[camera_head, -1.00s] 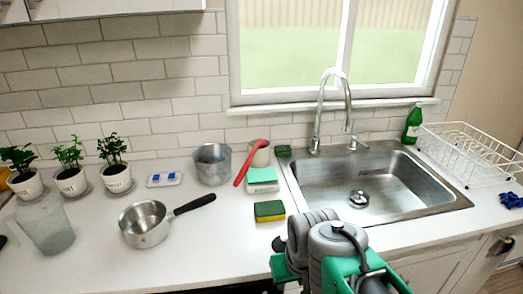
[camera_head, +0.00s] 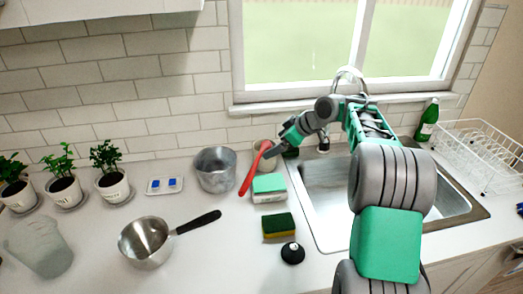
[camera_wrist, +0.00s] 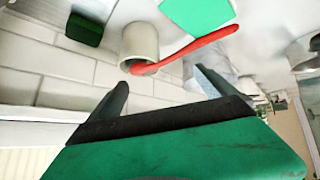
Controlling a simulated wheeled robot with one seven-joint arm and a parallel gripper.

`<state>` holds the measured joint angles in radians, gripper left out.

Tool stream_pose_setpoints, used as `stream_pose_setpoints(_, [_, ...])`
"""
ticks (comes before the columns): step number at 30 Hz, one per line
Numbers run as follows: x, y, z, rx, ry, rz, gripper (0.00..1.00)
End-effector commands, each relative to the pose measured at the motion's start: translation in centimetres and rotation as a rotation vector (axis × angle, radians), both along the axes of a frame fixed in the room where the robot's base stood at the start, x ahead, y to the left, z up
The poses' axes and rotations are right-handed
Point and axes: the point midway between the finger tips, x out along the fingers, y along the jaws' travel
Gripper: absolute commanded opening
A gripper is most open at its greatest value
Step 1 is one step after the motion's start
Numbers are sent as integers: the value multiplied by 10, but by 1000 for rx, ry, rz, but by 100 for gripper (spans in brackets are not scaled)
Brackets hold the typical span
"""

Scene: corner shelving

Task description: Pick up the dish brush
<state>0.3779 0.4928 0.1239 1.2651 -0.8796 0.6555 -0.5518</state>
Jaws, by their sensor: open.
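In the wrist view the red brush (camera_wrist: 190,47) runs from the mouth of the cup (camera_wrist: 139,42) up to the right. The brush's other end is hidden in the cup. My gripper (camera_head: 270,149) is beside the cup, near the brush. In the wrist view my gripper (camera_wrist: 162,78) is open, its two fingers apart and empty, with the brush just beyond the fingertips.
A metal pot (camera_head: 215,170) stands left of the brush. A teal-and-white block (camera_head: 269,188) and a green-yellow sponge (camera_head: 278,226) lie in front. A saucepan (camera_head: 147,242), potted plants (camera_head: 112,184), the sink (camera_head: 325,215) and a dish rack (camera_head: 480,150) surround this spot.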

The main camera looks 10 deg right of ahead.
Motion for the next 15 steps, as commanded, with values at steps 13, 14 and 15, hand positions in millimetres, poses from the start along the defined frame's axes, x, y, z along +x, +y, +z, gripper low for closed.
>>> stream_pose_setpoints(13, [38, 3, -31, 7, -73, 90, 100])
stream_pose_setpoints(14, [40, 6, -36, 8, -71, 90, 100])
stream_pose_setpoints(15, [44, 10, -41, 9, -71, 89, 100])
